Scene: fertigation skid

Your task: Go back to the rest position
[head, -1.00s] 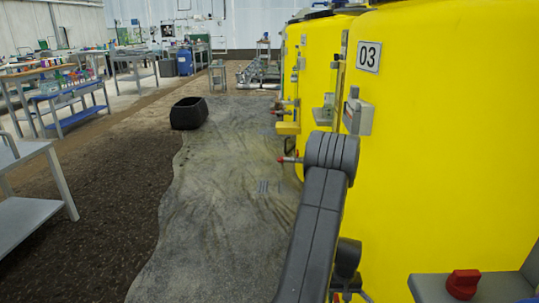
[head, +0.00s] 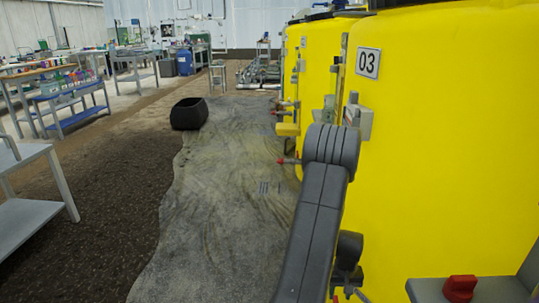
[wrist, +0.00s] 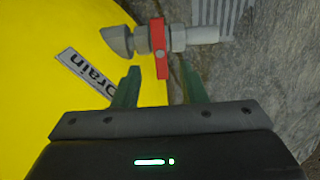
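My gripper (wrist: 157,88) is open in the wrist view, its two green fingers apart with nothing held between them. A valve with a red lever handle (wrist: 159,48) and grey pipe fittings (wrist: 115,40) lies just beyond the fingertips. The tip of the red lever reaches down between the fingers in the picture; I cannot tell whether it touches them. A label reading "Drain" (wrist: 84,73) is on the yellow tank beside the valve. In the head view my dark arm reaches forward along the yellow tank (head: 450,150); the gripper is hidden there.
Tank 03 fills the right side, with a grey shelf (head: 490,290) and red knob (head: 460,288) at its lower right. More yellow tanks with red-handled valves stand beyond. A black tub (head: 188,114) stands on the wet floor (head: 225,210).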

